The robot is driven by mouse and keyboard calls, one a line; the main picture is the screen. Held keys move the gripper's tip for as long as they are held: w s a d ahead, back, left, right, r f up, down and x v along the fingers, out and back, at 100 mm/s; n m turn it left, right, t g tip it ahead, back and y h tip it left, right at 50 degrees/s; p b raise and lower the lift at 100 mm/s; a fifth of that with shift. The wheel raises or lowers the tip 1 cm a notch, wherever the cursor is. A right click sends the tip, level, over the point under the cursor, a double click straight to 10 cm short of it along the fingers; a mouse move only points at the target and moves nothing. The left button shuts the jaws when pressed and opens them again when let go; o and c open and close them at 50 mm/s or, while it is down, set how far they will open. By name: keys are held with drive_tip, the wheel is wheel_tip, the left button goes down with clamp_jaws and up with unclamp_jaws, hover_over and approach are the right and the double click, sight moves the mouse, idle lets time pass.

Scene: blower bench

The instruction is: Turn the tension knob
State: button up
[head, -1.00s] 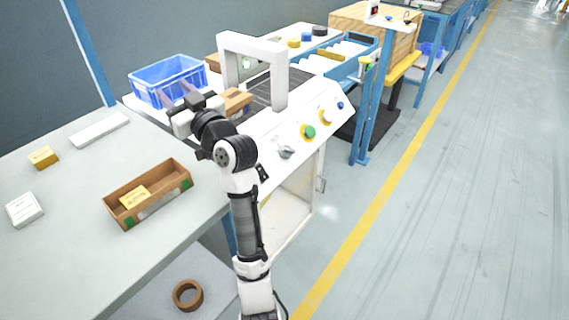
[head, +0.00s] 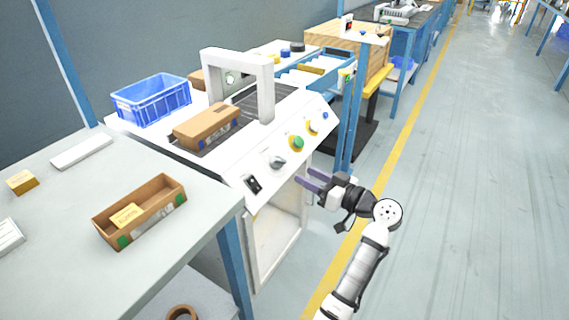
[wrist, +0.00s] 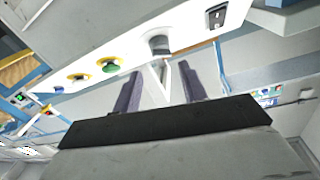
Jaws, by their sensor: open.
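A grey knob (head: 277,162) sits on the sloped white front panel (head: 262,170) of the machine. It is probably the tension knob, though I cannot read a label. In the wrist view the knob (wrist: 160,44) lies just beyond the fingertips, near the middle. My gripper (head: 302,178) is open and empty, in front of the panel and to the right of and slightly below the knob. In the wrist view the two fingers (wrist: 160,72) are spread, with the knob roughly in line with the gap between them, and not touching it.
A black switch (head: 253,184) is left of the knob; a green button (head: 297,142), a yellow-ringed control (head: 313,127) and a blue button (head: 325,115) are right. A blue post (head: 357,110) stands close behind the gripper. A carton (head: 207,126) lies on the machine bed.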

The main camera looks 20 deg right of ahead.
sight(282, 163)
drive_tip(key=p+x, duration=0.1)
drive_tip(key=x, duration=0.7)
drive_tip(key=shift+w+a, duration=0.1)
drive_tip(key=shift+w, duration=0.15)
drive_tip(key=c, duration=0.7)
